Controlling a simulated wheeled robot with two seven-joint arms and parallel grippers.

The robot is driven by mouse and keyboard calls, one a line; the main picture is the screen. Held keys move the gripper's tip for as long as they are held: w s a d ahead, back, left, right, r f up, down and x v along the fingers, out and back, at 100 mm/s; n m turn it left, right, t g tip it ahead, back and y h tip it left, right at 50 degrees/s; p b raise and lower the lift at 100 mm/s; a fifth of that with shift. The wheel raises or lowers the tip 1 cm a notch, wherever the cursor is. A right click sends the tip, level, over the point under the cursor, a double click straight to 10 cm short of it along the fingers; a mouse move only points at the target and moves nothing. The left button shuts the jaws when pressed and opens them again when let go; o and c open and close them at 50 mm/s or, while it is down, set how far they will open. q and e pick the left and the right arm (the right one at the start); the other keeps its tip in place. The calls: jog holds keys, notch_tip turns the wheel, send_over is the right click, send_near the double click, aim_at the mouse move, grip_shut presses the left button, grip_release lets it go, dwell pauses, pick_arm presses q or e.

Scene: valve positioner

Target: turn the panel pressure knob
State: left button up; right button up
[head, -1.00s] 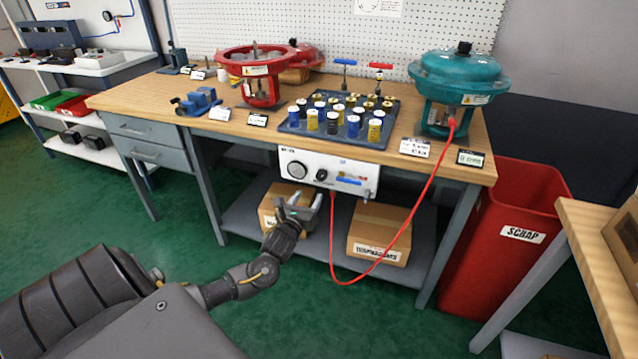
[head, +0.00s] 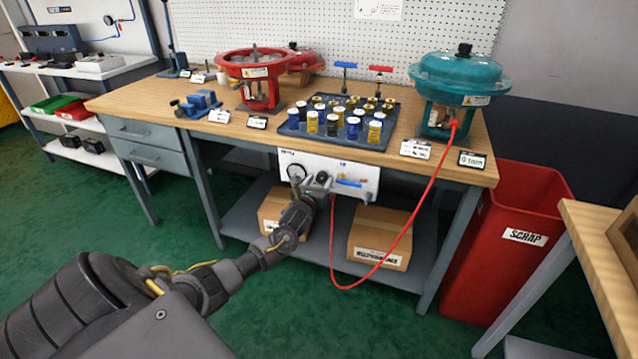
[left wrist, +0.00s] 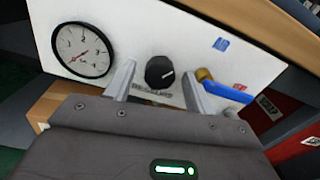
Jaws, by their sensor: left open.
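The white panel (head: 364,171) hangs under the bench front. The black pressure knob (left wrist: 159,73) sits on it with a pale pointer line, and its top just shows in the head view (head: 322,176). My left gripper (left wrist: 158,82) is open, with one finger on each side of the knob; I cannot tell whether they touch it. The round gauge (left wrist: 83,51) is left of the knob, and its needle points to the lower left. The blue-handled valve (left wrist: 226,91) is right of the right finger. My right gripper is not in view.
A red hose (head: 386,277) hangs from the panel and rises to the teal actuator (head: 459,78). Cardboard boxes (head: 379,236) stand on the lower shelf. The wooden bench top (head: 240,134) overhangs the panel. A red scrap bin (head: 497,258) stands at right.

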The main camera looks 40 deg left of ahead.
pick_arm(q)
jog(key=c, duration=1)
jog(key=shift+o, duration=0.2)
